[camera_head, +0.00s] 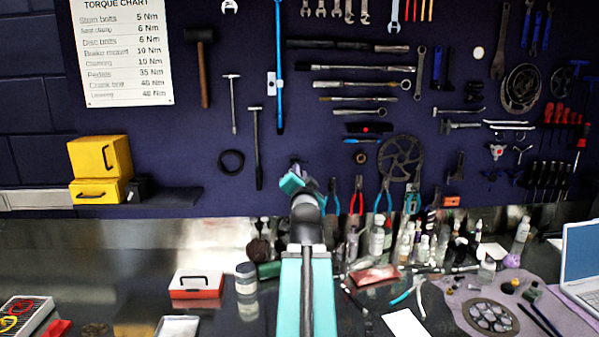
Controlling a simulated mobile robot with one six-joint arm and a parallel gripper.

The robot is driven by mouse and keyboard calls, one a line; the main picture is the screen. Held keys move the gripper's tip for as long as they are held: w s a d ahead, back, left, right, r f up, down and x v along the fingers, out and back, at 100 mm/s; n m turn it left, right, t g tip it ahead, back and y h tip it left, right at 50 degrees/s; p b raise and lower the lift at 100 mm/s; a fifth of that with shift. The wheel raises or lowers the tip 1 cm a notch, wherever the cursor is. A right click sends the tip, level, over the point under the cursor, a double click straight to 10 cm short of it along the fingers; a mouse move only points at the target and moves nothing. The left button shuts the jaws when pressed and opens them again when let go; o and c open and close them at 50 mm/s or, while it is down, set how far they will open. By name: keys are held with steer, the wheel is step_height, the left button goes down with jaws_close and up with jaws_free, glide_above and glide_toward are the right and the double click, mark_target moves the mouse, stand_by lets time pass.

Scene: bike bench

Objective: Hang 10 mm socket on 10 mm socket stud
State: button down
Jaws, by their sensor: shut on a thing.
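My arm reaches up from the bottom middle toward the dark pegboard wall. My gripper (296,168) is at the arm's far end, in front of the wall and left of the hanging pliers. It is small here and partly hidden by my own wrist. It is shut on a small dark thing, too small and covered to make out as the 10 mm socket. I cannot pick out the 10 mm socket stud on the wall.
Hanging pliers (357,195) and a brake disc (401,158) are right of my gripper. A T-handle tool (256,148) and a black ring (231,161) hang to its left. Bottles (376,237) crowd the bench below. A red box (196,286) stands left of my arm.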

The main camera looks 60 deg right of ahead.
steer(key=shift+w+d+p, duration=0.35)
steer(key=shift+d+p, duration=0.15)
steer(key=shift+p, duration=0.3)
steer(key=shift+w+d+p, duration=0.2)
steer(key=shift+d+p, duration=0.1)
steer(key=shift+p, duration=0.2)
steer(key=shift+f+x, duration=0.25)
steer(key=shift+x, duration=0.9)
steer(key=shift+f+b+x, duration=0.2)
steer(key=shift+x, duration=1)
steer(key=shift+f+b+x, duration=0.2)
steer(key=shift+x, duration=1)
steer(key=shift+w, duration=0.1)
